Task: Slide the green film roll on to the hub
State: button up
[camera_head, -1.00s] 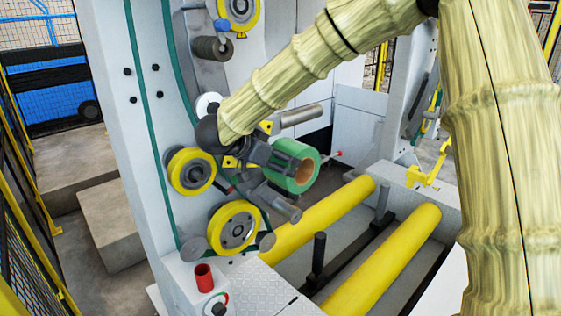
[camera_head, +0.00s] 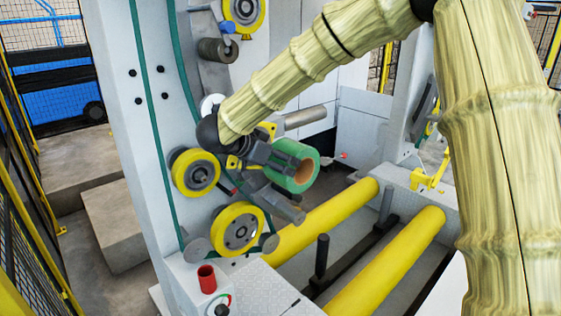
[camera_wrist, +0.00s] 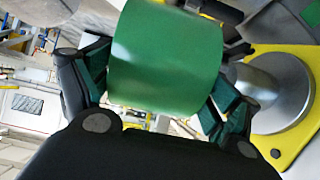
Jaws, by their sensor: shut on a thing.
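The green film roll (camera_head: 297,165) has a brown core whose open end faces right and toward the camera. My gripper (camera_head: 276,158) is shut on it and holds it up in front of the machine. In the wrist view the roll (camera_wrist: 166,58) fills the upper middle, between the two fingers of my gripper (camera_wrist: 163,90). A grey metal cylinder (camera_head: 303,117), possibly the hub, sticks out to the right just above the roll. The roll and the cylinder look apart. A round metal part on a yellow plate (camera_wrist: 272,92) is right of the roll in the wrist view.
Yellow-rimmed wheels (camera_head: 195,172) (camera_head: 238,229) sit left of and below my gripper on the white machine frame (camera_head: 125,110). Two yellow rollers (camera_head: 390,262) lie lower right. The floor at left is partly open.

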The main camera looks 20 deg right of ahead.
jog(key=w+a, duration=0.3)
jog(key=w, duration=0.7)
jog(key=shift+w+a, duration=0.15)
jog(key=shift+a, duration=0.15)
dwell(5.5)
jog(key=o, duration=1.8)
jog(key=shift+r, duration=0.15)
jog(key=shift+o, duration=0.2)
jog(key=shift+a, duration=0.1)
jog(key=v, duration=1.2)
